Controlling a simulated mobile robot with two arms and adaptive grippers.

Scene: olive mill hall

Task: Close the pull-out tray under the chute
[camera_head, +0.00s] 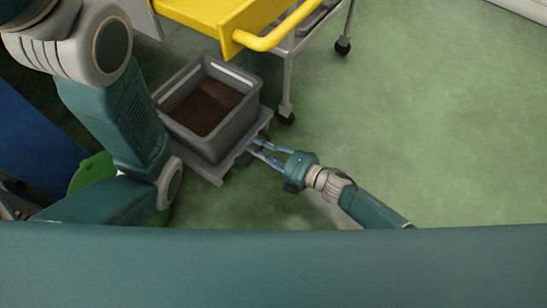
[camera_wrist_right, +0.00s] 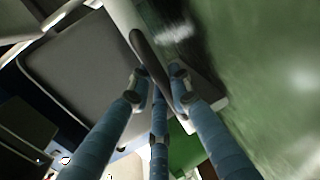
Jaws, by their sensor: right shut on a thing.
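The pull-out tray (camera_head: 207,170) is a light grey flat platform low over the floor, left of centre in the head view. A grey crate (camera_head: 168,126) with dark brown matter inside stands on it. In the wrist view, the tray's pale edge (camera_wrist_right: 122,14) carries a dark bar handle (camera_wrist_right: 146,52). My right gripper (camera_head: 260,149) reaches in from the right to the tray's front edge. Its blue fingers are closed around the handle in the wrist view (camera_wrist_right: 160,84). My left arm is at the left; its gripper is out of view.
A yellow chute-like part with a yellow bar (camera_head: 272,38) overhangs behind the crate, on a metal frame with casters (camera_head: 286,114). A green round container (camera_head: 92,170) and a blue panel (camera_head: 35,140) are at left. The green floor at right is clear.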

